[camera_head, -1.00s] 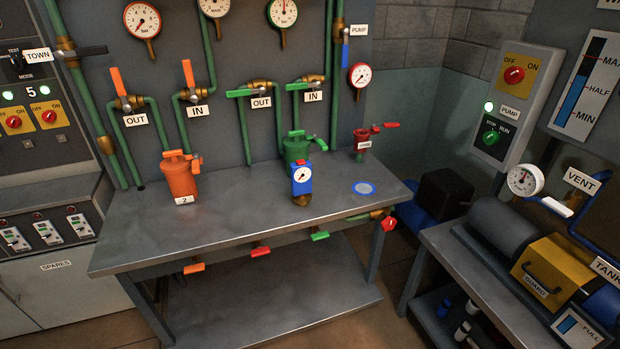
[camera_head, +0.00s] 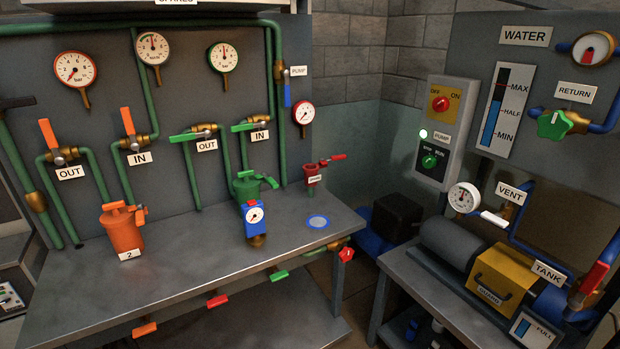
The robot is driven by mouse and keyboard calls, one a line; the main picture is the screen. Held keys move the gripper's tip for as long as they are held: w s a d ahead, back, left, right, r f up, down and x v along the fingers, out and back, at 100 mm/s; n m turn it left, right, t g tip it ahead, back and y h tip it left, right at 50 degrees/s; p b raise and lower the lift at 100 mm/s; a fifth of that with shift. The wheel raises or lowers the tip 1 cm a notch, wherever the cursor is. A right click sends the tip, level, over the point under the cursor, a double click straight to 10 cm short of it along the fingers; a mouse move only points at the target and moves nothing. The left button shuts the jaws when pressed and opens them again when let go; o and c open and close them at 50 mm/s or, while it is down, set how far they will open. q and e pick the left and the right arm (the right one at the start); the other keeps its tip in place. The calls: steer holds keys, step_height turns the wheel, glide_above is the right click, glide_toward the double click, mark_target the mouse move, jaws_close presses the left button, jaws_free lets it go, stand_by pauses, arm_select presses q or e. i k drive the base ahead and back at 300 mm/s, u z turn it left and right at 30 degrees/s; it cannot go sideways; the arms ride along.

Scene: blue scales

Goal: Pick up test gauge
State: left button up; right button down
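The likely test gauge is a blue block with a round white dial (camera_head: 254,216) and a brass base, standing on the grey workbench (camera_head: 190,285) right of its middle. It stands in front of a green canister (camera_head: 245,185) and partly hides it. Other round gauges hang on the wall panel: one with a red rim (camera_head: 76,69), two with green marks (camera_head: 152,48) (camera_head: 223,57), and a small red one (camera_head: 303,114) beside the PUMP label. Neither of my grippers shows in the head view.
An orange canister (camera_head: 122,229) marked 2 stands on the bench's left. A blue-ringed disc (camera_head: 318,222) and a red funnel-like fitting (camera_head: 311,176) are at its right. Valve handles stick out below the front edge. A second table (camera_head: 407,280) with pump and tank stands right.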

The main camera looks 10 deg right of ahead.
mark_target(253, 218)
steer(key=z, duration=0.55)
steer(key=k, duration=0.65)
steer(key=z, duration=0.8)
steer(key=i, duration=1.45)
steer(key=u, duration=0.7)
